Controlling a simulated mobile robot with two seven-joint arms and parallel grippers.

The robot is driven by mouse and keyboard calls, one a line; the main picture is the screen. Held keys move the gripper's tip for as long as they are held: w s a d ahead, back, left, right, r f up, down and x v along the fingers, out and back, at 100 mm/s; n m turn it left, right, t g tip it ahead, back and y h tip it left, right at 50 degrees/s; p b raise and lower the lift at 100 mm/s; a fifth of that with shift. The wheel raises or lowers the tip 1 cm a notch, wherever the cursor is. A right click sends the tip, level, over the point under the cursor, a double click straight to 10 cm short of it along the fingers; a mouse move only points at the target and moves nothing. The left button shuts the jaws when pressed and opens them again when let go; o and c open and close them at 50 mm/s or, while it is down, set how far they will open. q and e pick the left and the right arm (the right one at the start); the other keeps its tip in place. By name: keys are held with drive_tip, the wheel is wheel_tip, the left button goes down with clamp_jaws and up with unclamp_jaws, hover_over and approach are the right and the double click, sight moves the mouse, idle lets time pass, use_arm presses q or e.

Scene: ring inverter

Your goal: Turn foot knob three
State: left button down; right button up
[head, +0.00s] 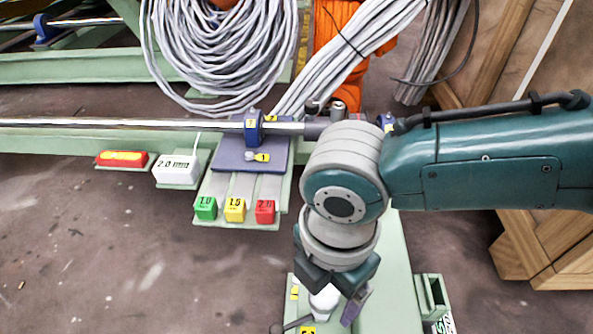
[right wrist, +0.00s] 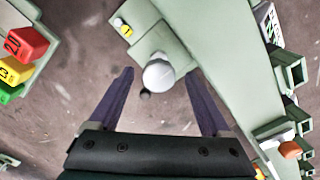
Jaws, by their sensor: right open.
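A round white knob (head: 323,300) shows low in the head view, partly covered by my right gripper, on a pale green foot plate. In the right wrist view the white knob (right wrist: 158,74) lies between the tips of my two purple fingers. My right gripper (head: 330,297) is open and points down over it, with a finger on either side and a gap to each. I cannot tell how far down the fingers reach along the knob. A yellow label (head: 308,330) by the knob is cut by the frame edge. My left gripper is not in view.
A dark-ended lever (head: 276,328) sticks out beside the knob. A pale green beam (head: 395,285) runs alongside. Green, yellow and red numbered blocks (head: 235,209) sit on a plate to the left. Grey cable coils (head: 220,50) hang behind; wooden crates (head: 530,225) stand right.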

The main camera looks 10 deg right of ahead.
drive_tip(key=shift+w, duration=0.1)
drive_tip(key=shift+c, duration=0.8)
clamp_jaws()
